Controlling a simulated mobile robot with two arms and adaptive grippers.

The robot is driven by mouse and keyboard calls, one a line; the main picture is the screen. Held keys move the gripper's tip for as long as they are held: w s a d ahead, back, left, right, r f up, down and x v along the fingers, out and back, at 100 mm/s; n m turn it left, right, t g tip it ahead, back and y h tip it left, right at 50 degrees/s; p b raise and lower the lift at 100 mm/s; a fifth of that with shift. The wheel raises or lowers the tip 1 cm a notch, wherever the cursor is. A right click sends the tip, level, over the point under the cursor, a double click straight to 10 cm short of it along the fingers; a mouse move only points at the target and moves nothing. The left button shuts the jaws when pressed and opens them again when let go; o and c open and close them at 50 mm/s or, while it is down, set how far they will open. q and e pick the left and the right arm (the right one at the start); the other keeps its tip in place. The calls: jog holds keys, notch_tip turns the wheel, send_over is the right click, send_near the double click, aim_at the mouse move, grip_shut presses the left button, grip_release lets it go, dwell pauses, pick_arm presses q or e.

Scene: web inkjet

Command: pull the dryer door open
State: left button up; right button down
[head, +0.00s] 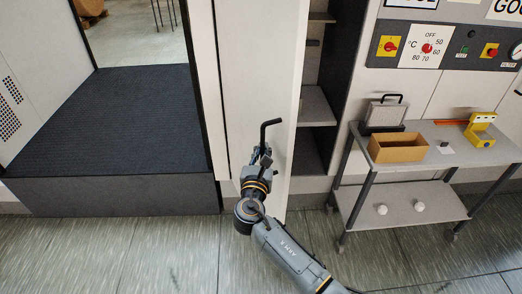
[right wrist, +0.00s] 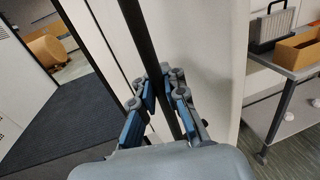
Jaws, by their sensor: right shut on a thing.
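The dryer door (head: 253,75) is a tall white panel in the middle of the head view. It stands ajar, with dark shelves showing in the gap to its right. A black bent handle (head: 265,127) sticks out from the door. My right gripper (head: 262,158) is at the handle's lower part. In the right wrist view, the blue-padded fingers (right wrist: 168,101) are shut around the dark handle bar (right wrist: 148,45), with the white door (right wrist: 205,60) just behind. My left gripper is in neither view.
A grey trolley (head: 462,153) at the right carries a cardboard box (head: 397,148), a black-handled filter-like panel (head: 385,113) and a yellow device (head: 480,130). Two white balls lie on its lower shelf. A dark raised platform (head: 120,120) is at the left. Floor in front is clear.

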jog(key=shift+s+a+f, duration=0.1)
jog(key=shift+s+f, duration=0.05)
jog(key=shift+f, duration=0.25)
jog(key=c, duration=1.4)
grip_release()
jog(key=shift+s+r, duration=0.1)
jog(key=shift+s, duration=0.05)
jog(key=shift+s+r, duration=0.1)
jog(key=shift+r, duration=0.2)
jog(key=shift+s+f, duration=0.1)
jog(key=shift+s, duration=0.1)
jog(key=s, duration=0.7)
jog(key=s+a, duration=0.1)
jog(key=s, duration=0.3)
jog(key=shift+s, duration=0.3)
